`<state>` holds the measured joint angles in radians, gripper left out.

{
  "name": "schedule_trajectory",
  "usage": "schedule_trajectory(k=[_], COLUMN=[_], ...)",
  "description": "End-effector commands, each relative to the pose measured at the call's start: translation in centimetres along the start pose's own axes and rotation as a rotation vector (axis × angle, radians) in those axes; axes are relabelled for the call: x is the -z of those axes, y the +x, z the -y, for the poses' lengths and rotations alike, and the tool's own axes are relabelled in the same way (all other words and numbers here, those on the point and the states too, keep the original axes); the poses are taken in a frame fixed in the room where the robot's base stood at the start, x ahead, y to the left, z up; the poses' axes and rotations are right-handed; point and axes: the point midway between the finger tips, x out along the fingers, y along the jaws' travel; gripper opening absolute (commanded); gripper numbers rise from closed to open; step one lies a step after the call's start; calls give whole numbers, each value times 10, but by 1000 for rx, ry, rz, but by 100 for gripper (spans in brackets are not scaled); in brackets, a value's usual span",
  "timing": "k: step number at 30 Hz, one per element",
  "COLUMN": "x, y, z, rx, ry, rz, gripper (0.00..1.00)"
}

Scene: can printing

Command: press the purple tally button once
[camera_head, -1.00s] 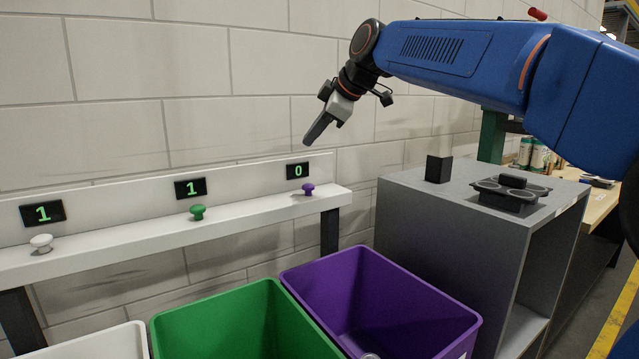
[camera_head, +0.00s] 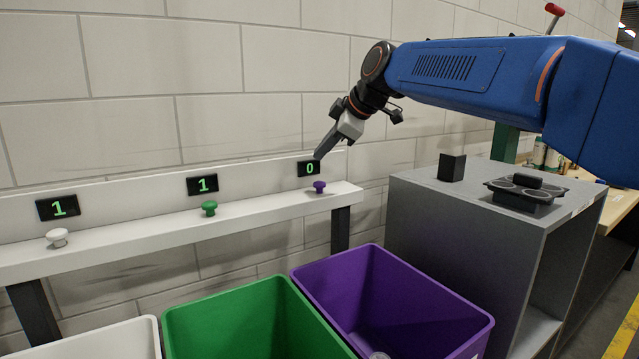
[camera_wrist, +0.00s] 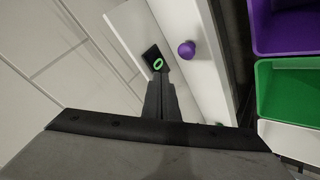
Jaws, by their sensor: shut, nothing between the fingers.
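The purple tally button (camera_head: 319,187) is a small knob on the right end of the white shelf, below a display (camera_head: 308,168) reading 0. My gripper (camera_head: 318,156) is shut and empty, its tip pointing down-left, a little above the purple button and close to the display. In the wrist view the purple button (camera_wrist: 187,50) lies to the upper right of my shut fingertips (camera_wrist: 159,74), which are apart from it. The display (camera_wrist: 153,57) shows just beyond the tips.
A green button (camera_head: 209,208) and a white button (camera_head: 57,237) sit along the white shelf (camera_head: 130,238), under displays reading 1. Purple (camera_head: 470,322) and green (camera_head: 190,320) bins stand below. A grey cabinet (camera_head: 455,240) with a black block (camera_head: 451,167) and a dark tray (camera_head: 520,200) stands at right.

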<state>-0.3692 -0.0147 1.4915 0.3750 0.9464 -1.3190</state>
Motion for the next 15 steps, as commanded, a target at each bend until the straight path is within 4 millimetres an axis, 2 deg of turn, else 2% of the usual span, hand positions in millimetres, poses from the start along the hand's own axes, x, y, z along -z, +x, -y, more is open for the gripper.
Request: schedule_trajectory(k=[7,15], x=[-14,-21], y=[19,28], z=[14,21], rx=[1,0], ry=[1,0], rz=[0,0], gripper=[0,0])
